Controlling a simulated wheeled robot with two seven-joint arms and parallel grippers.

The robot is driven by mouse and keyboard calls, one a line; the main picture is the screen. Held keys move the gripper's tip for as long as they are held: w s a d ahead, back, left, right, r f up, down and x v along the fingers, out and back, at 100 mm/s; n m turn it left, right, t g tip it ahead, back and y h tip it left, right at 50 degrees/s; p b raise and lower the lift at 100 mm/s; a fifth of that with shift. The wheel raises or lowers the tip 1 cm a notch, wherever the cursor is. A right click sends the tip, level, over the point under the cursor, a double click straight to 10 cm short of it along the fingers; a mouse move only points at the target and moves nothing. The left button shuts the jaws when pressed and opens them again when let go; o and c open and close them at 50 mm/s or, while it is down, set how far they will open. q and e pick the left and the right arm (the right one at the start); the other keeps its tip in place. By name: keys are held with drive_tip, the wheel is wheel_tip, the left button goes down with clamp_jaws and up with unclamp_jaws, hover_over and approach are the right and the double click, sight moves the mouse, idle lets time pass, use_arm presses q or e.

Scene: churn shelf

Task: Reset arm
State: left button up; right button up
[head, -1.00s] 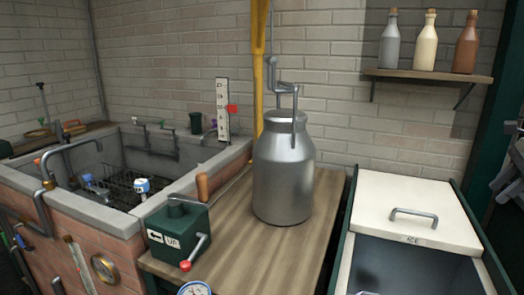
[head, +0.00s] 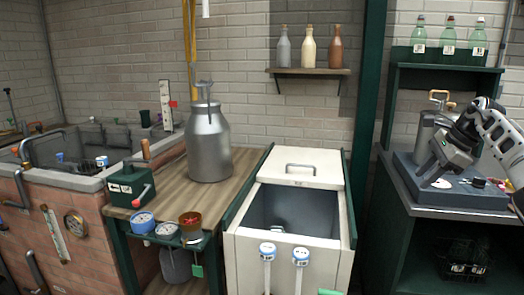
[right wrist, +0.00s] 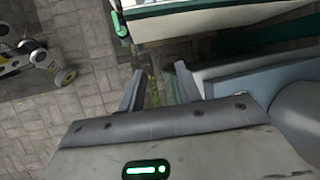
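My right gripper (head: 430,180) shows at the right of the head view, its arm coming in from the right edge. It appears in front of the grey-topped bench (head: 464,206), near a metal can with a tan handle (head: 428,128). In the right wrist view, the two fingers of the right gripper (right wrist: 158,78) stand apart with nothing between them. Paved floor and a pale box edge (right wrist: 200,20) lie beyond them. My left gripper is in neither current view.
A large milk can (head: 208,145) stands on the wooden table (head: 165,195). The white ice chest (head: 250,247) has an open front section. Bottles stand on a wall shelf (head: 308,71) and on a green rack (head: 450,70). A green post (head: 368,90) rises between chest and bench.

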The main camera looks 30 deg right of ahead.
drive_tip(key=w+a+f+t+y, duration=0.1)
drive_tip(key=w+a+f+y, duration=0.1)
drive_tip(key=w+a+f, duration=0.45)
drive_tip(key=w+a+f+t+y, duration=0.1)
drive_tip(key=w+a+f+y, duration=0.15)
drive_tip(key=w+a, duration=0.7)
drive_tip(key=s+a+f+m+t+y, duration=0.1)
drive_tip(key=a+f+m+y, duration=0.3)
drive_tip(key=a, duration=0.9)
drive_tip(key=a+f+m+t+y, duration=0.1)
drive_tip(key=a+f+m+t, duration=0.3)
drive_tip(key=a, duration=0.8)
drive_tip(key=s+a+f+m+t+h, duration=0.3)
drive_tip(key=s+a+f+m, duration=0.3)
drive_tip(key=s+a+m, duration=0.65)
use_arm(q)
drive_tip(key=shift+w, duration=0.7)
use_arm(e)
drive_tip(key=s+f+m+g+h, duration=0.2)
drive_tip(key=s+m, duration=0.5)
drive_tip(key=m, duration=0.5)
drive_tip(key=s+f+m+g+h, duration=0.2)
drive_tip(key=s+f+m, duration=0.3)
drive_tip(key=m, duration=0.6)
drive_tip(key=shift+s+d+f+m+g+h, duration=0.15)
drive_tip(key=shift+s+f+m+g+h, duration=0.2)
drive_tip(key=shift+s+h, duration=0.55)
drive_tip(key=shift+s+y, duration=0.25)
drive_tip(key=shift+s, duration=0.05)
